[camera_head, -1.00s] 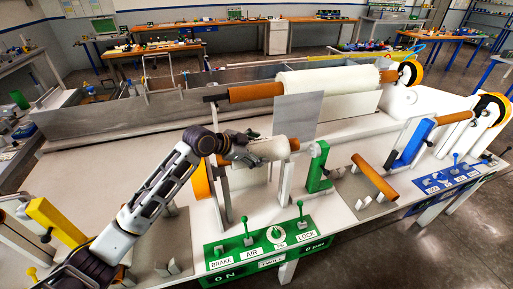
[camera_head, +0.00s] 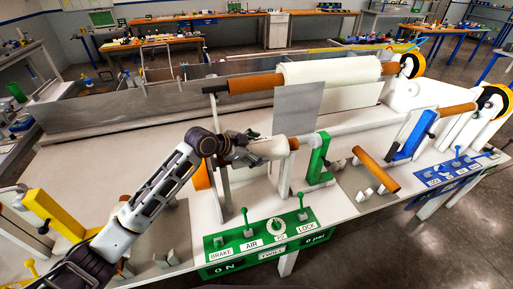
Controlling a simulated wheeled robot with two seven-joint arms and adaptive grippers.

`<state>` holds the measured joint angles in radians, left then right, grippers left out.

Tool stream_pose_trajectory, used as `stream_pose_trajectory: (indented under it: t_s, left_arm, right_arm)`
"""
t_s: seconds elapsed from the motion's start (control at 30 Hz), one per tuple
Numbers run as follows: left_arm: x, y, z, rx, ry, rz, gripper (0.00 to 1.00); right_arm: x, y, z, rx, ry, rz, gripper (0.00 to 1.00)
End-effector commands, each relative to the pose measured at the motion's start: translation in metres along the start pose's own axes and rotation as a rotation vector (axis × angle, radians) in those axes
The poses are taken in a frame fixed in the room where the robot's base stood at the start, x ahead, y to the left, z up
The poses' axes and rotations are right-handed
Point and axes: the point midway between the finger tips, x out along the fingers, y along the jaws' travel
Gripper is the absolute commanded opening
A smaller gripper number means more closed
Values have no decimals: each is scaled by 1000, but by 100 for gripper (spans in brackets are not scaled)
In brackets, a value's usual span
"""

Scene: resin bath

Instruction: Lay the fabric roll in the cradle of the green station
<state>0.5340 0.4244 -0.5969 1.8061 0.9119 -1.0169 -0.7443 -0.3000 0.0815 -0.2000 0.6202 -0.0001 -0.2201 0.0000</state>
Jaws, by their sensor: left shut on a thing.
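My left gripper (camera_head: 238,149) is shut on the fabric roll (camera_head: 268,149), a small white roll with a brown core. The gripper has it by its left part and hides that end. The roll lies about level over the green station, with its right end close to the green bracket (camera_head: 318,160) and its grey spindle. I cannot tell whether the roll touches the cradle supports below it. The green station's panel (camera_head: 265,239) carries green levers and a dial at the table's front. My right gripper is not in view.
A grey plate (camera_head: 297,108) stands upright just behind the roll. A large white roll (camera_head: 332,72) on a brown core spans the back. A yellow station (camera_head: 50,212) is at the left and a blue station (camera_head: 412,138) at the right. A brown bar (camera_head: 376,169) lies between green and blue.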

Motion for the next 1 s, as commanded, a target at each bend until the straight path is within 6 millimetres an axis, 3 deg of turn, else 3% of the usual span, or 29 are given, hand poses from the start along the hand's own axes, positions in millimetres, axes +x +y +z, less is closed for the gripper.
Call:
stream_pose_trajectory:
  t_s: [0.6,0.63,0.77,1.0]
  left_arm:
    - [1,-1,0,4,8,-8,8]
    - [1,-1,0,4,8,-8,82]
    - [1,-1,1,3,6,-7,98]
    - [2,1,3,2,3,-3,100]
  right_arm:
    - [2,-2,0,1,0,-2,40]
    - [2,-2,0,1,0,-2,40]
    - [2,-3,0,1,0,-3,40]
    - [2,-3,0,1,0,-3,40]
